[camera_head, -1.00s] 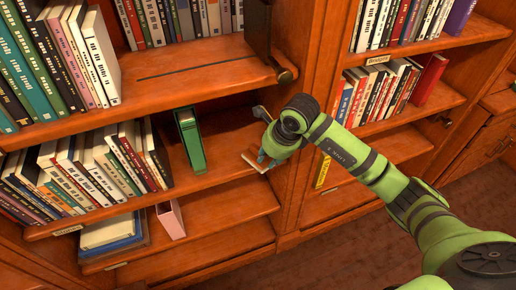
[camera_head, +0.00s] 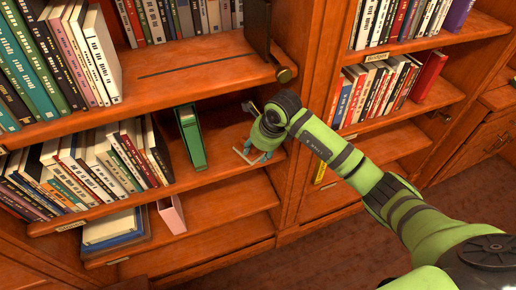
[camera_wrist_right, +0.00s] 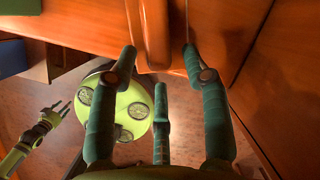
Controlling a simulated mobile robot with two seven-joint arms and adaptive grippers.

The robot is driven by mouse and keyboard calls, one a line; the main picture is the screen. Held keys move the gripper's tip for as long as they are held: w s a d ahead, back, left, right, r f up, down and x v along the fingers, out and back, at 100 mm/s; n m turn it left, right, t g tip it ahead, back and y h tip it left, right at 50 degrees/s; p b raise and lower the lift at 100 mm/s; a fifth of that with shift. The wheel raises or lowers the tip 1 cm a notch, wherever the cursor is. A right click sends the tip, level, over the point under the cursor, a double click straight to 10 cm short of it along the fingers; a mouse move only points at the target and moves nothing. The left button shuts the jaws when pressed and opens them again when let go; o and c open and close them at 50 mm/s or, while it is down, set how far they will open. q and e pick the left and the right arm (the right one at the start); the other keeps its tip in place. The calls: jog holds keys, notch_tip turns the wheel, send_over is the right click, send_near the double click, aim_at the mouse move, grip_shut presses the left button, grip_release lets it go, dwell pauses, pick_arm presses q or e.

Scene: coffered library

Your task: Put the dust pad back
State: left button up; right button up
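The dust pad (camera_head: 246,158) is a small flat piece with a pale edge, just above the front of the middle shelf in the head view. My left gripper (camera_wrist_right: 60,107) is far below in the wrist view, fingers apart and empty.
A green upright bookend-like piece (camera_head: 190,137) stands left of the pad on the middle shelf (camera_head: 212,172). Books (camera_head: 110,160) lean further left. A dark upright piece (camera_head: 257,28) stands on the shelf above. Free shelf room lies between the green piece and my right gripper.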

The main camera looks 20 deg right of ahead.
jog(key=shift+r, duration=0.2)
jog(key=s+d+b, duration=0.2)
jog(key=s+d, duration=0.3)
jog(key=s, duration=0.6)
jog(key=shift+s+r+b, duration=0.15)
jog(key=shift+r+b, duration=0.15)
jog(key=shift+r, duration=0.15)
